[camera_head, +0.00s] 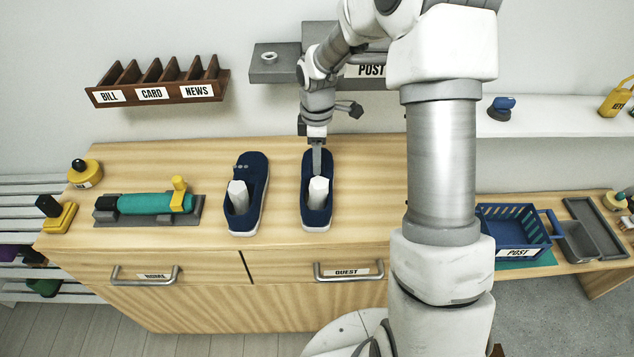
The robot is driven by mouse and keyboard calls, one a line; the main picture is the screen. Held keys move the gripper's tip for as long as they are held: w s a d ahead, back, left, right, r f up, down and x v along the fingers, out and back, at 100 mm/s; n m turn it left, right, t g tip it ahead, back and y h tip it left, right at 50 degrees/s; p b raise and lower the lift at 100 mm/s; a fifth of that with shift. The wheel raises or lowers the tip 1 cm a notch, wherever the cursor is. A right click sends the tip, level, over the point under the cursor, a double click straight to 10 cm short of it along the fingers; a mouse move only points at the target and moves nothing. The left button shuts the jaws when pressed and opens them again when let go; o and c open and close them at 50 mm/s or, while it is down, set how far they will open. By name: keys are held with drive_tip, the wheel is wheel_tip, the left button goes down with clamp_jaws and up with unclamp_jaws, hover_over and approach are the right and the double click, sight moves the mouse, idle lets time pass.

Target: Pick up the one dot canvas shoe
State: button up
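Two navy canvas shoes with white soles stand side by side on the wooden cabinet top, each with a white block-like insert in its opening. The left shoe (257,172) shows more than one small grey dot on its far end. The right shoe (308,184) has its far end partly covered by my gripper, and I cannot make out its dots. My gripper (317,170) points down over the right shoe, just behind its white insert. I cannot tell whether it touches the shoe or whether its fingers are apart.
A teal roll on a grey tray (150,220) lies left of the shoes. A yellow round item (85,175) and a yellow-black stamp (55,214) stand at the left edge. A sorter rack (160,92) hangs behind. A blue basket (512,232) stands at right.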

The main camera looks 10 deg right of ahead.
drive_tip(key=shift+f, duration=1.45)
clamp_jaws()
drive_tip(key=shift+r, duration=0.1)
